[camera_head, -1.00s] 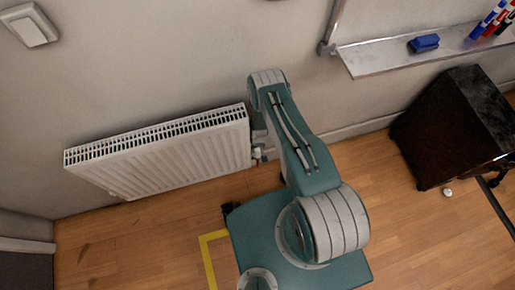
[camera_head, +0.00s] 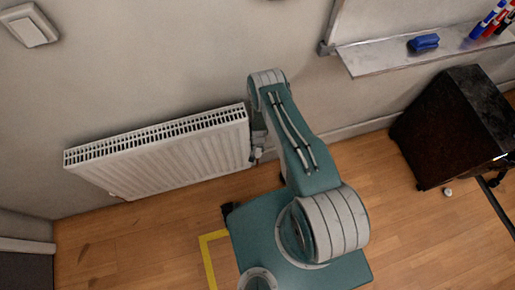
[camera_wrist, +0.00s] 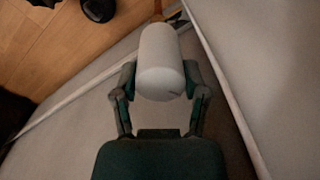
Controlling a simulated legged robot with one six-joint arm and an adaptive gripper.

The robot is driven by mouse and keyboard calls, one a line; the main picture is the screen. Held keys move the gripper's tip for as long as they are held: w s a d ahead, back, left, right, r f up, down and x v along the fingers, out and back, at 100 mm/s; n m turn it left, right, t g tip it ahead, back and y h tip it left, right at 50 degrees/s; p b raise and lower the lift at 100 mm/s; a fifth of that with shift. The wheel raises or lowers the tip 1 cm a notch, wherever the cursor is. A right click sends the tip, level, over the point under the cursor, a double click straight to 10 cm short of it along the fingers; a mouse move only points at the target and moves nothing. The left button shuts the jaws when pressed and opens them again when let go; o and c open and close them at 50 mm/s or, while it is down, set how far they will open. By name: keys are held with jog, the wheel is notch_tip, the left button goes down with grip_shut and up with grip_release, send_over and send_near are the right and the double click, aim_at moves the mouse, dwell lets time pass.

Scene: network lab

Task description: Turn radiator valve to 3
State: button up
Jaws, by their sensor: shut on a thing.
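The radiator valve (camera_wrist: 160,62) is a white rounded cylinder in the wrist view. My gripper (camera_wrist: 160,82) has its two fingers around the valve's sides, one on each side, and is shut on it. A small dark mark shows near the lower right of the valve's end, but I cannot read any number. The white ribbed radiator (camera_head: 165,155) hangs on the wall at the left in the head view. My arm reaches to its right end and hides most of the valve there.
A black cabinet (camera_head: 450,130) stands at the right by the wall. A whiteboard tray (camera_head: 390,58) with a blue eraser (camera_head: 424,43) and markers is above it. A light switch (camera_head: 30,28) is at upper left. Yellow tape (camera_head: 208,255) marks the wooden floor.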

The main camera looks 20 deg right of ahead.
jog(key=shift+m, duration=0.3)
jog(key=o, duration=0.9)
jog(key=shift+c, duration=0.2)
jog(key=shift+r, duration=0.5)
notch_tip(320, 180, up, 11)
jog(key=shift+f, duration=0.1)
